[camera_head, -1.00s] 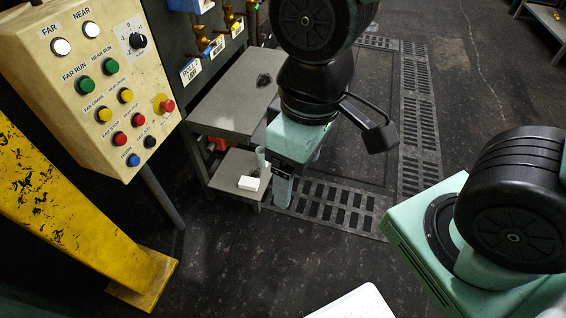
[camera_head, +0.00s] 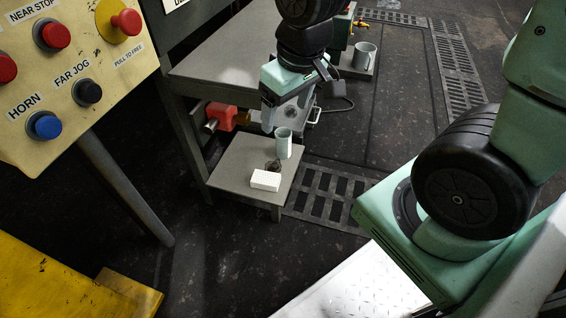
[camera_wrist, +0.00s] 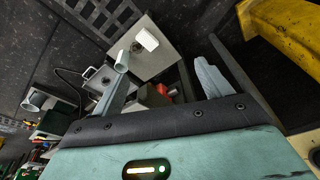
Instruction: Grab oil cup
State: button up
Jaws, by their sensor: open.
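A pale grey cup (camera_head: 283,143) stands upright on the low grey shelf (camera_head: 228,178), near its back edge. In the wrist view this cup (camera_wrist: 122,61) shows just past the tip of the left finger, outside the gap between the fingers. A second grey cup (camera_head: 364,56) stands farther back; it also shows in the wrist view (camera_wrist: 36,99). I cannot tell which is the oil cup. My gripper (camera_head: 283,119) is open and empty, close above and behind the near cup. In the wrist view its fingers (camera_wrist: 160,78) are wide apart.
A white block (camera_head: 265,180) lies on the low shelf in front of the cup. A higher grey table (camera_head: 225,55) and a red part (camera_head: 221,115) are left of my gripper. The button panel (camera_head: 75,60) and yellow frame (camera_head: 60,285) fill the left side.

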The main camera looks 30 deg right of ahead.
jog(key=w+d+f+m+b, duration=0.15)
jog(key=d+f+b, duration=0.35)
jog(key=f+b, duration=0.55)
jog(key=w+d+f+n+t+p, duration=0.1)
jog(key=w+d+f+n+t, duration=0.15)
jog(key=w+d+f, duration=0.5)
jog(key=w+d+f+n+t, duration=0.1)
jog(key=w+d+f+t, duration=0.3)
jog(key=w+f, duration=0.5)
jog(key=m+t+y, duration=0.1)
jog(key=t+y, duration=0.3)
jog(key=t, duration=0.5)
send_near(278, 133)
jog(key=b+x, duration=0.1)
jog(key=b, duration=0.1)
jog(key=b+x, duration=0.1)
jog(key=b, duration=0.1)
jog(key=b+x, duration=0.2)
jog(key=shift+r, duration=0.3)
jog(key=b+x, duration=0.4)
jog(key=shift+w+f, duration=0.15)
jog(key=shift+f, duration=0.25)
jog(key=shift+w+a+r+b, duration=0.15)
jog(key=shift+w+r+b, duration=0.05)
jog(key=shift+w+b, duration=0.2)
jog(key=c, duration=1.3)
